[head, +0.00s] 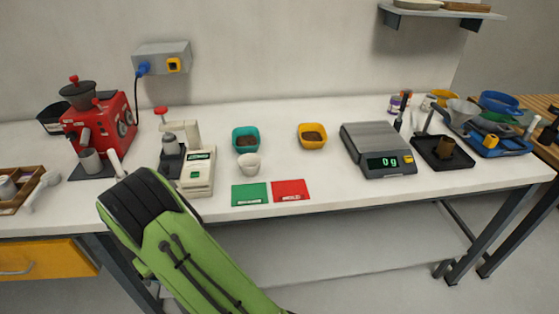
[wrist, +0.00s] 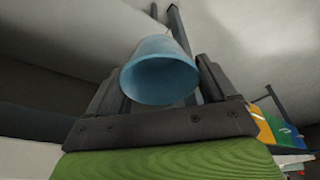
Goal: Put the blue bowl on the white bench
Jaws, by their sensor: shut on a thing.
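A light blue bowl (wrist: 158,75) is between the two dark fingers of my gripper (wrist: 160,85) in the wrist view. Its round opening faces the camera. My gripper is shut on it. In the head view my green arm rises in front of the bench's front edge at lower left; its fingers and the held bowl are hidden there. The white bench (head: 345,188) runs across the head view. Another blue bowl (head: 498,101) sits among the things at the bench's right end.
On the bench stand a red grinder (head: 98,125), a white device (head: 198,172), a teal bowl (head: 246,139), a white cup (head: 249,164), a yellow bowl (head: 312,136) and a scale (head: 380,148). Green (head: 249,194) and red (head: 290,190) cards lie at the front. Bare bench shows between cards and scale.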

